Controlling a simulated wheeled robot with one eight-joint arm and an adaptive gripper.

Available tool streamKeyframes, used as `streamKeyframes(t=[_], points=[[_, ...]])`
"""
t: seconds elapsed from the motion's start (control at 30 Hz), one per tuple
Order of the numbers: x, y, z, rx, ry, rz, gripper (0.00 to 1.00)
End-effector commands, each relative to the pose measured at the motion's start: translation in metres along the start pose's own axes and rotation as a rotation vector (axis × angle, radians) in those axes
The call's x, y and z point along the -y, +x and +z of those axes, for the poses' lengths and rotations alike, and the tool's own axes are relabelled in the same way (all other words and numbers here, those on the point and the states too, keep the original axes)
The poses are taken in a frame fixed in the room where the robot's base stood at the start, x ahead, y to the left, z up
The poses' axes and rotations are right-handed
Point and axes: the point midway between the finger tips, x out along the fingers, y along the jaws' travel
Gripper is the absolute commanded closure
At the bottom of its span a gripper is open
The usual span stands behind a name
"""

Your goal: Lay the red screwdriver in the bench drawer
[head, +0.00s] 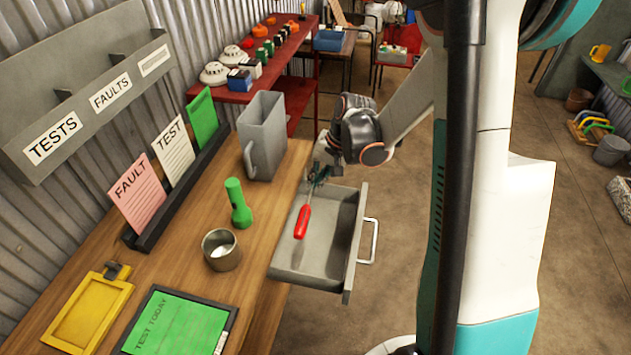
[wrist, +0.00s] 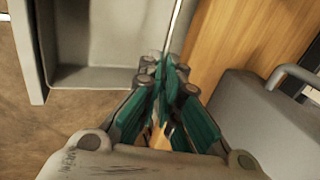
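The red screwdriver (head: 302,222) hangs tilted, its red handle low and its thin shaft running up to my gripper (head: 319,174). My gripper is shut on the shaft, near the far end of the drawer. In the wrist view my gripper (wrist: 163,68) has its fingers together, and the screwdriver's shaft (wrist: 180,22) runs out of the top; the handle is outside that view. The grey bench drawer (head: 348,262) is pulled out and looks empty. The handle appears over the drawer's bench side; I cannot tell whether it touches. The drawer also shows in the wrist view (wrist: 95,78).
A grey jug (head: 263,135) stands on the bench (head: 185,258) close to my gripper. A green torch (head: 238,205) and a metal cup (head: 221,250) stand beside the drawer. A yellow clipboard (head: 88,310) and green TEST TODAY board (head: 178,325) lie nearer.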

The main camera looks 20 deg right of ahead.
Motion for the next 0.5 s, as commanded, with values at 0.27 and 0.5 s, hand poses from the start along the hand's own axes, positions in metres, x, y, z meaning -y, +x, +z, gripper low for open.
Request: streamKeyframes(t=[0.27, 0.5], points=[[-0.004, 0.007, -0.004, -0.004, 0.032, -0.037, 1.00], [-0.011, 0.028, -0.004, -0.004, 0.030, -0.036, 1.00]])
